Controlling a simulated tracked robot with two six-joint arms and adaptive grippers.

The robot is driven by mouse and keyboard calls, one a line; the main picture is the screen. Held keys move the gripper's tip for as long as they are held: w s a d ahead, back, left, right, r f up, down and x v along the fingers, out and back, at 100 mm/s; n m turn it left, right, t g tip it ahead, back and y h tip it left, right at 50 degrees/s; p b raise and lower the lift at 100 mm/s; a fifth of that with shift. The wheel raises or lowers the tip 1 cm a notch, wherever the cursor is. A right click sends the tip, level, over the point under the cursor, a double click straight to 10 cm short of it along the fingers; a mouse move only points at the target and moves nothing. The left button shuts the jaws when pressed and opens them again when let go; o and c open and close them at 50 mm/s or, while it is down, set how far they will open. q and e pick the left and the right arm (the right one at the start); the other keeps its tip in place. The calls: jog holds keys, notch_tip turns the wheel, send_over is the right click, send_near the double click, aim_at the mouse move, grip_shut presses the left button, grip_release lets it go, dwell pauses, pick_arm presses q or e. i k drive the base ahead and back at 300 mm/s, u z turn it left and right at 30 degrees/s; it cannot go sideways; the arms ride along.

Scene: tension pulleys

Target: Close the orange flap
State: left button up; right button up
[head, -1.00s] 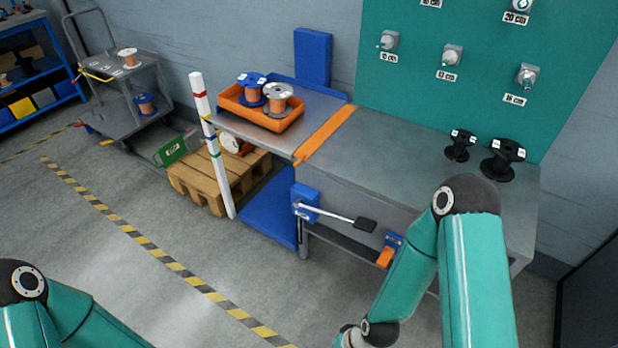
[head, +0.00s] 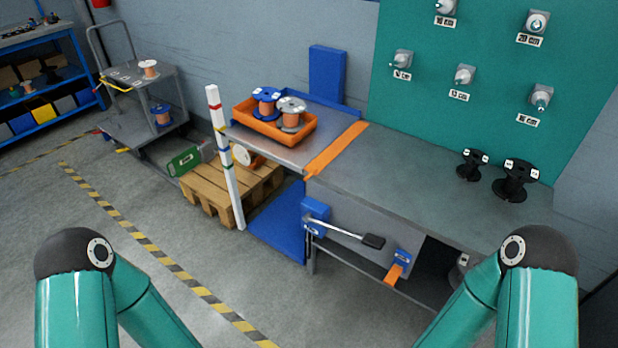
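An orange strip (head: 336,150) lies flat across the bench top, between the left section with the tray and the grey right section. A second, smaller orange piece (head: 394,273) sticks out low on the bench front, under a blue bracket (head: 402,260). I cannot tell for certain which of these is the flap. My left arm shows at the lower left and my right arm at the lower right, in front of the bench. Both grippers are below the picture and out of view.
A lever with a black pad (head: 373,241) juts from a blue mount on the bench front. An orange tray (head: 268,128) holds spools. Black spools (head: 515,182) stand at the bench's right. A striped white post (head: 225,160) and a wooden pallet (head: 205,197) stand left. Floor in front is clear.

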aim_at(319, 164)
jog(key=z, duration=0.05)
jog(key=i, duration=1)
jog(key=u, duration=0.05)
